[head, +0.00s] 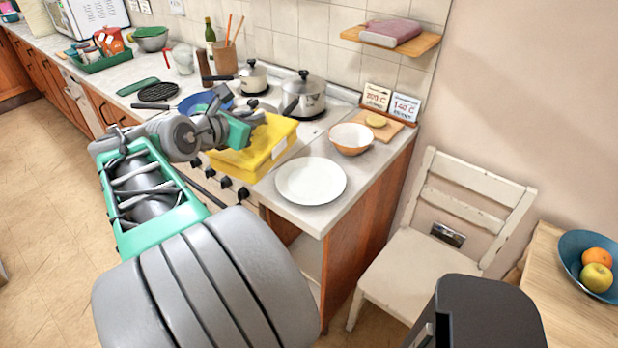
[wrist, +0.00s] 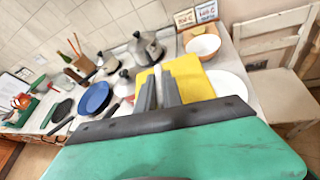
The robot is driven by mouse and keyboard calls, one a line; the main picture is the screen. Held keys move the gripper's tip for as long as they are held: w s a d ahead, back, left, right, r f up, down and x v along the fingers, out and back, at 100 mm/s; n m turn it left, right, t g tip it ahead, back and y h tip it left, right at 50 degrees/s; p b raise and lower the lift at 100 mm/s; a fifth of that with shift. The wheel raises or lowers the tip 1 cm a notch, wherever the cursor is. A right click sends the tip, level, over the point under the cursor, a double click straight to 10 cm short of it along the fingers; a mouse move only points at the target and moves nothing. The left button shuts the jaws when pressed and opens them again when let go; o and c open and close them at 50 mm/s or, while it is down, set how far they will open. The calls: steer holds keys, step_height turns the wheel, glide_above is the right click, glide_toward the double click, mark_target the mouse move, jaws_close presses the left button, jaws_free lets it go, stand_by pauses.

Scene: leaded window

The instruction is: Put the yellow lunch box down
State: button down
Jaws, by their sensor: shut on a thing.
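The yellow lunch box (head: 268,152) is in my gripper (head: 254,122), over the front edge of the stove, left of the white plate. My gripper is shut on its far upper side. The gripper partly covers the box's left part. In the wrist view the two grey fingers (wrist: 158,85) stand close together against the yellow lunch box (wrist: 194,82). I cannot tell whether the box's underside touches the stove or counter.
A white plate (head: 311,181) and an orange-and-white bowl (head: 351,138) stand on the counter to the right. Steel pots (head: 303,98) and a blue pan (head: 197,103) crowd the stove behind. A white chair (head: 422,258) stands right of the counter. Little bare counter shows around the plate.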

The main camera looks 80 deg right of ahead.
steer(key=s+a+m+g+y, duration=0.1)
steer(key=s+a+m+g, duration=0.3)
steer(key=s, duration=0.6)
steer(key=shift+s+a+m+g+y, duration=0.2)
steer(key=shift+m+g+y, duration=0.2)
steer(key=shift+g, duration=0.3)
steer(key=s+d+f+p, duration=0.1)
steer(key=d+f+p, duration=0.1)
steer(key=d+f, duration=1.1)
steer(key=shift+d, duration=0.5)
steer(key=c, duration=1.5)
jaws_free()
steer(key=shift+s, duration=0.1)
